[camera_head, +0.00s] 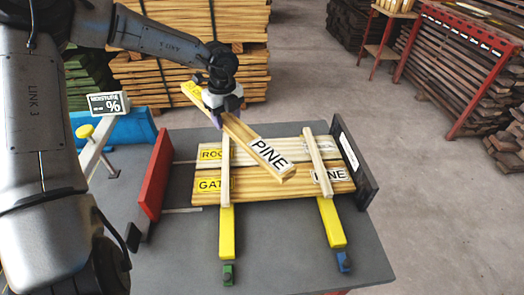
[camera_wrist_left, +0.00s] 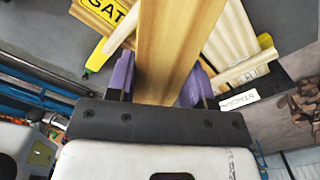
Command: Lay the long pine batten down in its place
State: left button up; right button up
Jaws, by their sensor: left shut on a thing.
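The long pine batten (camera_head: 250,142), labelled PINE, is held at a slant above the stack, its near end pointing down-right. My left gripper (camera_head: 218,116) is shut on it toward its far end; in the left wrist view the batten (camera_wrist_left: 172,45) runs between the purple fingers (camera_wrist_left: 160,85). Below lies a layer of labelled boards (camera_head: 270,184), reading partly "ROO", "GAT" and "INE"; the held batten hides part of them. Two pale cross strips, a left one (camera_head: 226,185) and a right one (camera_head: 317,160), lie across the boards. My right gripper is not in view.
A red upright plate (camera_head: 153,175) stands left of the stack and a dark one (camera_head: 355,168) right. Two yellow bars (camera_head: 227,232) (camera_head: 331,222) extend from under the stack on the grey table (camera_head: 285,262). A moisture display (camera_head: 109,104) stands at left. Timber piles (camera_head: 185,75) are behind.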

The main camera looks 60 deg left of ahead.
pick_arm(q)
jog(key=w+d+n, duration=0.1)
jog(key=w+n, duration=0.1)
jog(key=w+d+n+b, duration=0.1)
jog(key=w+d+n, duration=0.1)
jog(key=w+d+n+b, duration=0.1)
jog(key=w+n, duration=0.1)
jog(key=shift+d+n, duration=0.3)
jog(key=shift+d, duration=0.1)
jog(key=w+d+f+n+b, duration=0.1)
jog(key=w+d+f+n, duration=0.1)
jog(key=w+d+n, duration=0.25)
jog(key=shift+w+a+f+b, duration=0.25)
jog(key=shift+a+f+b, duration=0.6)
jog(key=shift+a+f, duration=0.9)
jog(key=shift+w+a+f+b, duration=0.2)
jog(key=shift+a+f+b, duration=0.65)
jog(key=shift+a+f, duration=0.85)
jog(key=shift+w+a+f+b, duration=0.25)
jog(key=shift+a+f+b, duration=0.6)
jog(key=shift+a+f, duration=0.9)
jog(key=shift+d+f, duration=0.3)
jog(key=shift+f, duration=0.05)
jog(key=shift+f+b, duration=0.55)
jog(key=shift+f, duration=0.05)
jog(key=o, duration=1.1)
jog(key=shift+o, duration=0.2)
